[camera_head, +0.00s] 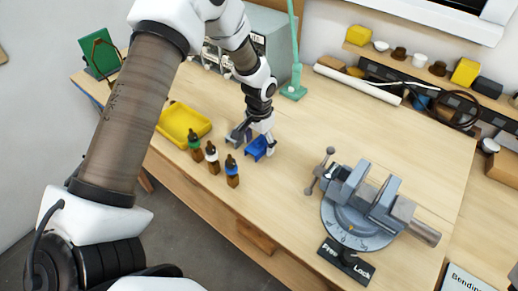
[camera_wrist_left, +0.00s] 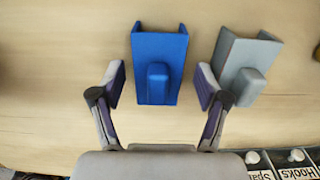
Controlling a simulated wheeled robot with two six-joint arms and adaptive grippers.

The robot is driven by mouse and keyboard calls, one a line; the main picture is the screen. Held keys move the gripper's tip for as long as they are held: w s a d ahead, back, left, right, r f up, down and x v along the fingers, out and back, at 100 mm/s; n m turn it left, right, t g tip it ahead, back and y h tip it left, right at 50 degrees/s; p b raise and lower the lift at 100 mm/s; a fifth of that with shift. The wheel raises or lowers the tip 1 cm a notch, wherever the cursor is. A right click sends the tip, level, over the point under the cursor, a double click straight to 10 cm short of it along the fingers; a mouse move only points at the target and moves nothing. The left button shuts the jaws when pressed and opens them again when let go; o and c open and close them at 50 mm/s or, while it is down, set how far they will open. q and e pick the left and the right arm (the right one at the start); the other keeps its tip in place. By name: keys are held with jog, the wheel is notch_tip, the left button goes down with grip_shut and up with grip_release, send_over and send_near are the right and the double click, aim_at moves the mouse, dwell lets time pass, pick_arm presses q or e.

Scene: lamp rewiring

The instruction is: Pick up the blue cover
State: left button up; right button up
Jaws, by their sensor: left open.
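The blue cover (camera_head: 257,148) lies on the wooden bench, right of several small bottles in the head view. In the left wrist view the blue cover (camera_wrist_left: 160,52) is a channel shape with a raised block at its near end. My left gripper (camera_head: 262,141) is at the cover. In the left wrist view its open fingers (camera_wrist_left: 161,84) stand on either side of the cover's near part, with bench showing between each finger and the cover. A similar grey cover (camera_wrist_left: 240,55) lies just right of it, beyond the right finger. My right gripper is not in view.
Several dropper bottles (camera_head: 213,158) stand close left of the gripper, with a yellow tray (camera_head: 183,123) behind them. A grey vise (camera_head: 362,212) sits to the right. A green stand (camera_head: 294,90) is at the back. Bench between cover and vise is clear.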

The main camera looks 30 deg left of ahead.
pick_arm(q)
jog(key=shift+s+d+r, duration=0.15)
jog(key=shift+s+r, duration=0.25)
jog(key=shift+s, duration=0.05)
jog(key=c, duration=1.3)
jog(key=shift+r, duration=0.1)
